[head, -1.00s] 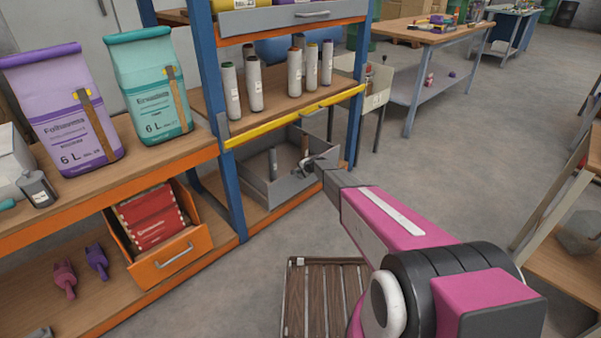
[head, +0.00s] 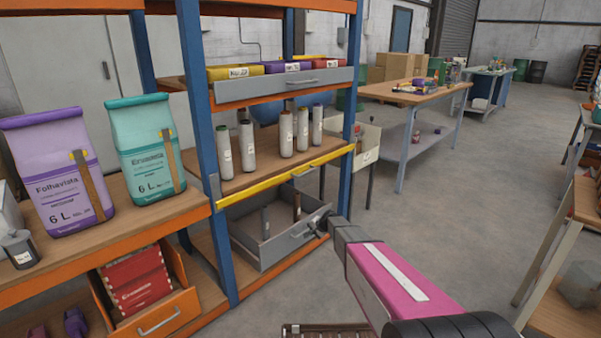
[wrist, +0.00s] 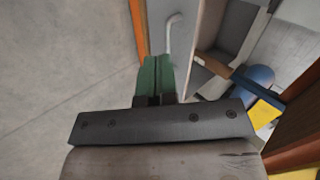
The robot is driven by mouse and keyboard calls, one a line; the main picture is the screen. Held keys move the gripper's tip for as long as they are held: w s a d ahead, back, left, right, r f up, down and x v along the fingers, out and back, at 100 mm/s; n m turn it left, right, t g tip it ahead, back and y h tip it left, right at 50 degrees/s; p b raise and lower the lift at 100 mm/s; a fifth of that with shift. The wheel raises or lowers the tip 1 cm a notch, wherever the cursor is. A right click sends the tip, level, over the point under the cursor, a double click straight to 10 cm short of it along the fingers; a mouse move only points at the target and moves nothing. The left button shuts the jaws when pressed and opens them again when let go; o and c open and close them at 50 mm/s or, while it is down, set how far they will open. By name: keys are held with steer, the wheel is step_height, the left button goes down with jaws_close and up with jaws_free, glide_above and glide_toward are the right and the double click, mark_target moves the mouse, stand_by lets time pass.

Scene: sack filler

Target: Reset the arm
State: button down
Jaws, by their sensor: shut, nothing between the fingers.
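My gripper (head: 320,227) is at the front of an open grey drawer (head: 291,243) low in the blue-and-orange rack. In the wrist view its two green fingers (wrist: 157,75) are together with nothing between them. Their tips lie close to the drawer front (wrist: 190,65) and below its pale handle (wrist: 172,32) in the picture. I cannot tell whether they touch the drawer. In the head view the gripper hides part of the drawer front.
The drawer holds a grey cylinder (head: 265,222) and a brown upright piece (head: 297,206). Several bottles (head: 286,134) stand on the shelf above, behind a yellow rail (head: 285,175). An orange drawer (head: 160,317) is open at lower left. Floor to the right (head: 450,230) is clear.

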steer(key=s+d+r+n+g+h, duration=0.1)
steer(key=s+d+r, duration=0.3)
steer(key=s, duration=0.8)
steer(key=s+d+r+n+g+h, duration=0.2)
steer(key=s+r, duration=0.4)
steer(key=s, duration=0.7)
steer(key=s+d+r+n+g+h, duration=0.2)
steer(key=s+d, duration=0.5)
steer(key=s, duration=0.5)
step_height(320, 180, up, 4)
steer(key=shift+s+f+n+h, duration=0.15)
steer(key=shift+s+n+h, duration=0.2)
steer(key=shift+n+h, duration=0.45)
